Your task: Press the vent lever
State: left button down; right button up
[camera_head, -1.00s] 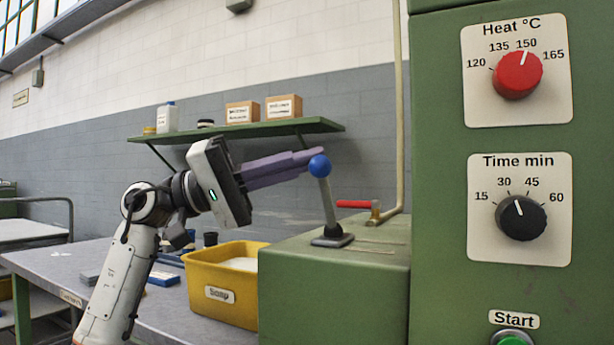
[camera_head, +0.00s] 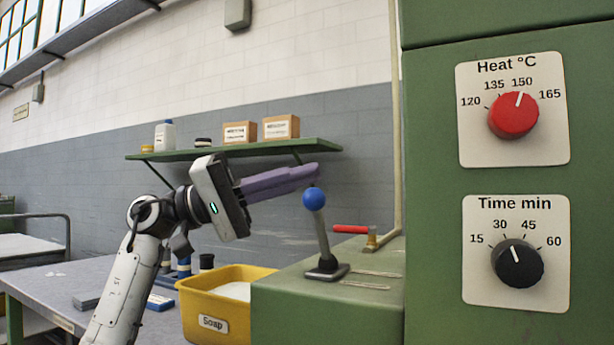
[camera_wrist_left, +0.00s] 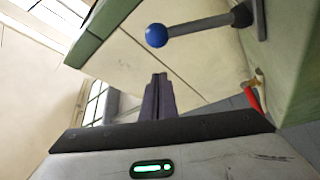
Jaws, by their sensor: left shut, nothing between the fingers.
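A lever with a grey rod and blue ball knob (camera_head: 314,199) stands on the green housing (camera_head: 330,305), leaning slightly left. It also shows in the left wrist view (camera_wrist_left: 156,36), beyond the fingertips. My left gripper (camera_head: 314,171), with purple fingers, is shut and empty. Its fingertips are just above the blue knob in the head view, with a small gap. In the left wrist view the fingers (camera_wrist_left: 158,95) are together and apart from the knob. My right gripper is not in view.
A red-handled valve (camera_head: 350,229) sits on a pipe right of the lever. A green panel with a red heat dial (camera_head: 513,115) and black time dial (camera_head: 517,263) stands at right. A yellow soap bin (camera_head: 205,305) is left of the housing. A shelf (camera_head: 240,148) hangs behind.

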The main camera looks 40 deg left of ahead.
pick_arm(q)
jog(key=b+v, duration=0.1)
jog(key=v, duration=0.8)
jog(key=shift+a+f, duration=0.3)
jog(key=shift+f, duration=0.05)
jog(key=shift+s, duration=0.1)
